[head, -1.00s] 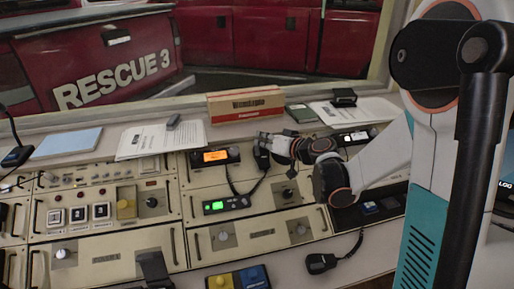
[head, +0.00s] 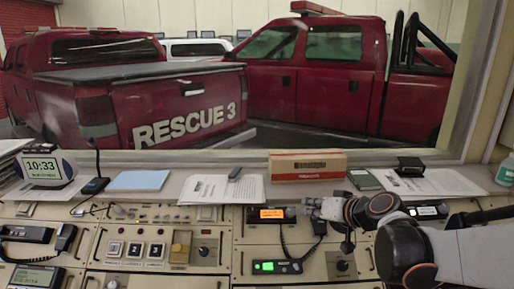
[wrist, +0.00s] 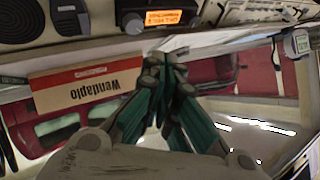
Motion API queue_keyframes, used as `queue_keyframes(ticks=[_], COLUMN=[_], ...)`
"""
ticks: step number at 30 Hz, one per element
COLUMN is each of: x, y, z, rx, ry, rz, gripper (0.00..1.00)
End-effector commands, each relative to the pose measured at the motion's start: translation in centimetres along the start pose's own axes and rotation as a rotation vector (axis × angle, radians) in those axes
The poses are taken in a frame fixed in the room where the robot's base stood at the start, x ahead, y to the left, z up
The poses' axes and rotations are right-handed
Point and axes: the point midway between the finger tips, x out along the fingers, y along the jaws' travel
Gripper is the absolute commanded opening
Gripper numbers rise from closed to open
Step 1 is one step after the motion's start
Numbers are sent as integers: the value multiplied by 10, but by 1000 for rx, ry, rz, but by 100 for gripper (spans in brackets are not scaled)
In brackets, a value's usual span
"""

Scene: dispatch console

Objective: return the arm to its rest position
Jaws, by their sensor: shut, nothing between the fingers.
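My gripper (head: 310,204) is over the back of the console in the head view, just right of the orange-lit radio (head: 271,214) and in front of the cardboard box (head: 306,166). My arm (head: 452,256) reaches to it from the right edge. In the wrist view the gripper's dark green fingers (wrist: 168,62) are together at their tips, with nothing between them. The box also shows there to the left (wrist: 80,88), and the radio at the top (wrist: 160,18).
A hand microphone (head: 320,226) hangs just below my gripper. A green-lit unit (head: 277,266) is lower down. Papers (head: 221,189), a blue pad (head: 139,180) and a clock (head: 44,169) lie along the ledge. The window with red trucks (head: 190,115) is behind.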

Motion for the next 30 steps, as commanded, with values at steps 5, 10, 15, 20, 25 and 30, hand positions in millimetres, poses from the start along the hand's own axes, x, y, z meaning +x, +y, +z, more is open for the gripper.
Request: queue_keyframes(ticks=[5,10,15,20,25,30], x=[-37,-77,-121,-161,-191,-205], y=[-32,-48,-47,-38,-28,-21], z=[28,60,95,127,150,160], rx=[13,8,-39,-84,-123,-140], ry=[-112,-204,-270,-318,-344,-352], rz=[47,125,240,351,445,491], gripper=[0,0,0,0,0,0])
